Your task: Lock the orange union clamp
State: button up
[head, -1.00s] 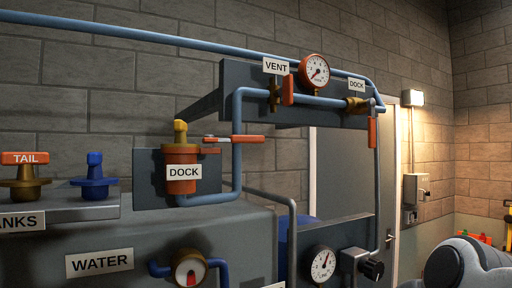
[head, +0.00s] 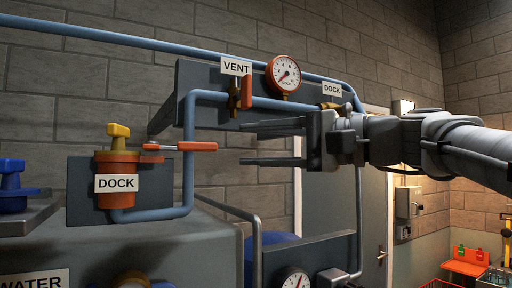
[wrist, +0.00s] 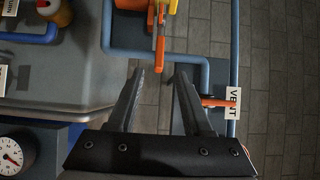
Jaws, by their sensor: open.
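The orange union clamp (head: 117,168), with a yellow cap on top and a white DOCK label, sits on the left part of the pipework in the head view. Its lever has an orange grip (head: 197,147) and sticks out to the right, roughly level. My gripper (head: 243,144) is open and empty to the right of the grip, its fingers pointing left. In the wrist view the orange grip (wrist: 160,52) hangs from the top, just beyond and between the fingertips (wrist: 159,74). I see no contact.
A blue pipe (head: 189,130) runs down behind the lever. A pressure gauge (head: 285,74) is above my gripper. A blue plug (head: 12,185) stands at the far left.

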aim_at(184, 147)
jog(key=p+x, duration=0.3)
jog(key=x, duration=1.1)
jog(key=shift+w+a, duration=0.25)
jog(key=shift+a, duration=0.05)
grip_shut()
dwell(0.6)
